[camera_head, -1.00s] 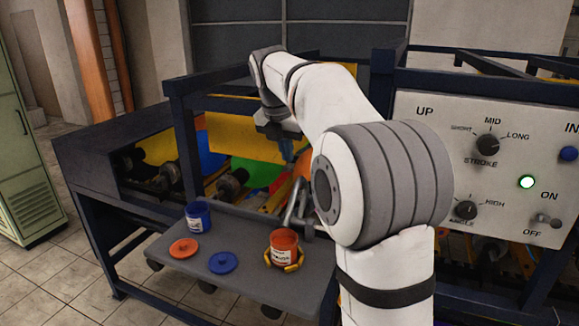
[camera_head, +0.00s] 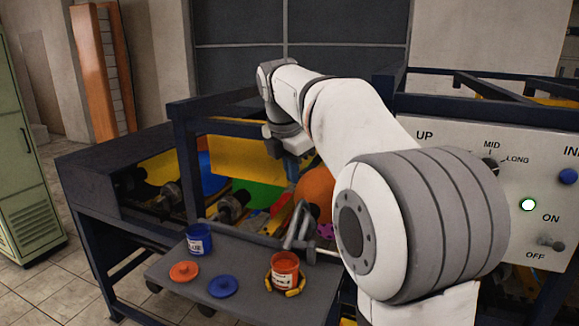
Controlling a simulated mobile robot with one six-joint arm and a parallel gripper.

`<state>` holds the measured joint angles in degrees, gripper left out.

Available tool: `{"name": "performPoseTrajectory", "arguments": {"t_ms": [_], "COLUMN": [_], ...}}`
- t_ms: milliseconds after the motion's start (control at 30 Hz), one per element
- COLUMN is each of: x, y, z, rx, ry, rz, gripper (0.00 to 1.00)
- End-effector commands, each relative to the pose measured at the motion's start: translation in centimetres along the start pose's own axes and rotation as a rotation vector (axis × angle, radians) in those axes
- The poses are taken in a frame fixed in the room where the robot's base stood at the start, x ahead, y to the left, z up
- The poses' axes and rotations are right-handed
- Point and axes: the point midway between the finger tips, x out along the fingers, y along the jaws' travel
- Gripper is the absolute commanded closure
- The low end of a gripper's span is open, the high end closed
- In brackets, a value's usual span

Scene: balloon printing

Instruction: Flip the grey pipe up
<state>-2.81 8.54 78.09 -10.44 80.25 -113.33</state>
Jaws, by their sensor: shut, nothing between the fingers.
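The grey pipe (camera_head: 299,228) is in the middle of the head view, at the back right of the grey shelf. It is a bent metal piece, with one part slanting up and another running right behind my arm, where its end is hidden. My gripper (camera_head: 291,172) is shut and empty, pointing down above the upper end of the pipe. It appears apart from the pipe, though the depth between them is hard to tell.
A blue paint can (camera_head: 199,241), an orange paint can (camera_head: 284,269), an orange lid (camera_head: 184,271) and a blue lid (camera_head: 223,286) are on the shelf (camera_head: 240,310). An orange balloon (camera_head: 314,188) is behind the pipe. A control panel (camera_head: 535,185) stands at right.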

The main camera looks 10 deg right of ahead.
Motion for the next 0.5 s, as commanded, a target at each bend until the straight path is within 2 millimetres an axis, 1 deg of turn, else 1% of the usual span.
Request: {"name": "performPoseTrajectory", "arguments": {"t_ms": [33,167,200,267,500], "x": [0.2,1.6,2.1,2.9,7.2], "y": [-1.8,-6.0,-7.4,-9.4,-18.0], "z": [-0.9,-3.5,-4.3,-5.7,-11.5], "rx": [0.119,0.477,0.590,0.758,1.426], "ry": [0.011,0.043,0.053,0.070,0.136], "rz": [0.005,0.016,0.016,0.016,-0.012], "gripper": [1.00,1.00,1.00,1.00,1.00]}}
